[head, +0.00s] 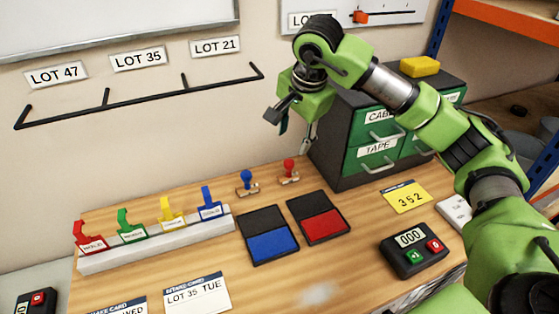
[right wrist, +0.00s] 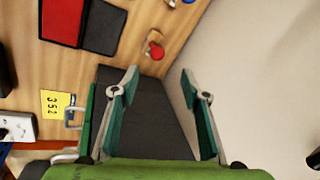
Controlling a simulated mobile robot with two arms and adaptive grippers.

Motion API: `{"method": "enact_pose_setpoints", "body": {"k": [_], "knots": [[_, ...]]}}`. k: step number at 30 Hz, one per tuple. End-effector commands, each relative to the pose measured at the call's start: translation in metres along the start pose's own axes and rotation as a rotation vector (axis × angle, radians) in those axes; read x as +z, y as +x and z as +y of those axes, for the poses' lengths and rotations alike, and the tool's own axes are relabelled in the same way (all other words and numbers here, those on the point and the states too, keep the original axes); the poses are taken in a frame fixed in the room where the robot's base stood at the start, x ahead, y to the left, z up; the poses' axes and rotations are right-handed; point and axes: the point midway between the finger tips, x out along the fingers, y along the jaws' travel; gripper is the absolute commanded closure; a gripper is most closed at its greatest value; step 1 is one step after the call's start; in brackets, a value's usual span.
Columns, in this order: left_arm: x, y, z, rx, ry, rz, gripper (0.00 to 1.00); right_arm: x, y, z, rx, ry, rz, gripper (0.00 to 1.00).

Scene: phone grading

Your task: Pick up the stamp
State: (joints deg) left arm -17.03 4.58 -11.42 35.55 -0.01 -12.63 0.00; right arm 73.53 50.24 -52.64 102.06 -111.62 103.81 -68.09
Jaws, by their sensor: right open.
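Two stamps stand upright near the back edge of the wooden table in the head view: one with a blue handle (head: 247,179) and one with a red handle (head: 289,167). My right gripper (head: 290,132) is open and empty, above and behind the red stamp, beside the cabinet. In the right wrist view its spread fingers (right wrist: 160,80) show with the red stamp (right wrist: 155,50) beyond the tips, apart from them. Part of the blue stamp (right wrist: 188,2) shows at that view's top edge. My left gripper is not in view.
A dark cabinet with green drawers (head: 377,158) stands right of the stamps. Blue (head: 272,246) and red (head: 324,227) ink pads lie in front. A rack of coloured clips (head: 150,246) is at left, a counter (head: 413,251) at right. A wall rail (head: 140,95) hangs behind.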

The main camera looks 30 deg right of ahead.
Motion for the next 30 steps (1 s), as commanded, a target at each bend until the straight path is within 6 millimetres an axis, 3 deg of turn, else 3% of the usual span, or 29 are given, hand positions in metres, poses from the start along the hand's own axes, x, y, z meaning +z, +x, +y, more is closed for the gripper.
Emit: {"method": "enact_pose_setpoints", "body": {"k": [4, 12, 23, 30], "knots": [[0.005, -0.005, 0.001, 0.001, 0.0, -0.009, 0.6, 0.0, 0.015, 0.001, 0.006, 0.0, -0.002, 0.58], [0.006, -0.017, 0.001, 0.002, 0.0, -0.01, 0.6, 0.001, 0.067, 0.001, 0.005, 0.001, -0.003, 0.58], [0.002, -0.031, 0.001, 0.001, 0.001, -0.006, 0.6, -0.001, 0.098, 0.004, 0.005, 0.001, -0.001, 0.58], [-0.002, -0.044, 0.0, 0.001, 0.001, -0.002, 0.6, -0.002, 0.132, 0.007, 0.003, 0.0, -0.002, 0.58]]}}
